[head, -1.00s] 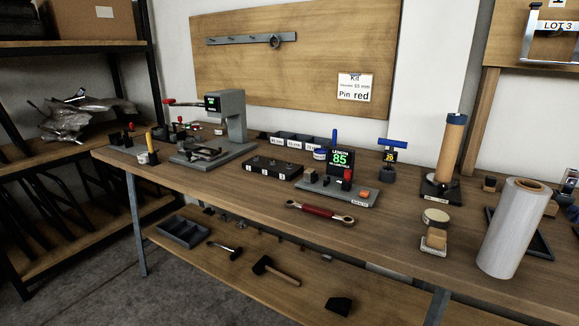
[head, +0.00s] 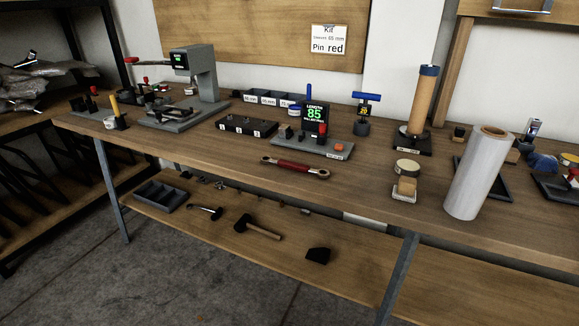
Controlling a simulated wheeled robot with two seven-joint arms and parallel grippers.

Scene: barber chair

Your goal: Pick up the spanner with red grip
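The spanner with red grip (head: 295,167) lies flat on the workbench top (head: 230,155), near its front edge. Its red grip is in the middle, with a metal ring end at each side. It lies just in front of the grey gauge base with the green "85" display (head: 314,116). Nothing covers it. Neither of my grippers shows in the head view.
A white roll (head: 478,172) stands at the bench's right front, with a stacked round tin and block (head: 405,178) beside it. A black numbered block (head: 245,125) and a grey press (head: 195,80) are to the left. A lower shelf holds a mallet (head: 258,228). Bench around the spanner's front is clear.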

